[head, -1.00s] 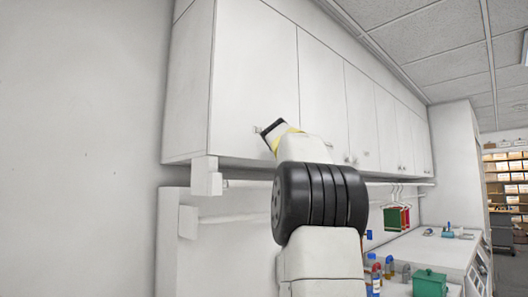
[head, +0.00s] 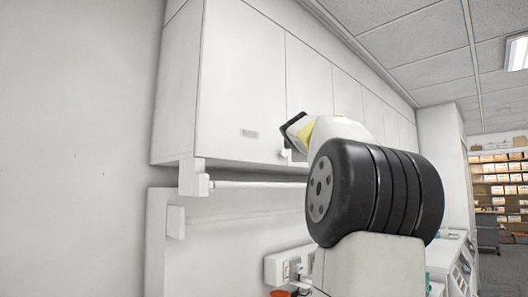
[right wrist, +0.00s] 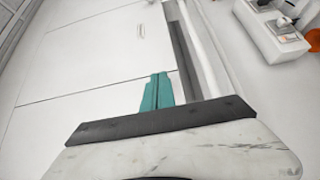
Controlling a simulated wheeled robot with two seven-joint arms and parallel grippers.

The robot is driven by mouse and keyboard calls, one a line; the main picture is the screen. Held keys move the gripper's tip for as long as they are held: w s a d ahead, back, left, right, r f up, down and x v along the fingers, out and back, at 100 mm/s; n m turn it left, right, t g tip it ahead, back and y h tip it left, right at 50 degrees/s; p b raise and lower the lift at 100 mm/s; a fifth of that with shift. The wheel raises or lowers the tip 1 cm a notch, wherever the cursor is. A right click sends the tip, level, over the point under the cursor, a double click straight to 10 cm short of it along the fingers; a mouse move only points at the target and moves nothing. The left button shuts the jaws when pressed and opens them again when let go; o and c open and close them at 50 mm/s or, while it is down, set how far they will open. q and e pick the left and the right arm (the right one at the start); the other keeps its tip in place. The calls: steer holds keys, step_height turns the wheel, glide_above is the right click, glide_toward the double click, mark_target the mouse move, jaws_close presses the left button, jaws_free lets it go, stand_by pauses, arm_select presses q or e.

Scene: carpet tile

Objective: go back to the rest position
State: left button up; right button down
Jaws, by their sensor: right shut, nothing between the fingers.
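My right arm rises through the middle of the head view, in front of white wall cabinets (head: 240,80). Its dark end piece (head: 296,130) is beside the lower edge of the cabinet doors; the fingers cannot be made out there. In the right wrist view my right gripper (right wrist: 158,78) shows teal fingers pressed together, with nothing between them. The fingers point toward pale cabinet doors, and the gap to them cannot be judged. A small door handle (head: 249,133) shows left of the arm; a handle also shows in the right wrist view (right wrist: 141,30). My left gripper is not in view.
A rail (head: 245,184) runs under the cabinets. A white socket box (head: 287,265) is on the wall below, with an orange item (head: 280,294) at the bottom edge. A counter (head: 442,255) stands at the right, and stocked shelves (head: 497,180) are farther back.

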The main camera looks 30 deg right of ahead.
steer(key=shift+s+d, duration=0.3)
steer(key=shift+s, duration=0.55)
steer(key=s+a+f+m+g+y, duration=0.2)
steer(key=s+a+f+m+y, duration=0.15)
steer(key=a+f, duration=0.7)
steer(key=s+a+f+m+g+y, duration=0.15)
steer(key=s+a+f+y, duration=0.25)
steer(key=a+f, duration=0.65)
steer(key=s+a+f+m+g+y, duration=0.2)
steer(key=s+a+f, duration=0.5)
steer(key=f, duration=0.5)
steer(key=s+a+f+m+g+y, duration=0.2)
steer(key=s+a+f, duration=0.5)
steer(key=s+f, duration=0.4)
steer(key=shift+a+f+m+g+y, duration=0.35)
steer(key=shift+f+m+g, duration=0.1)
steer(key=shift+m+g, duration=0.25)
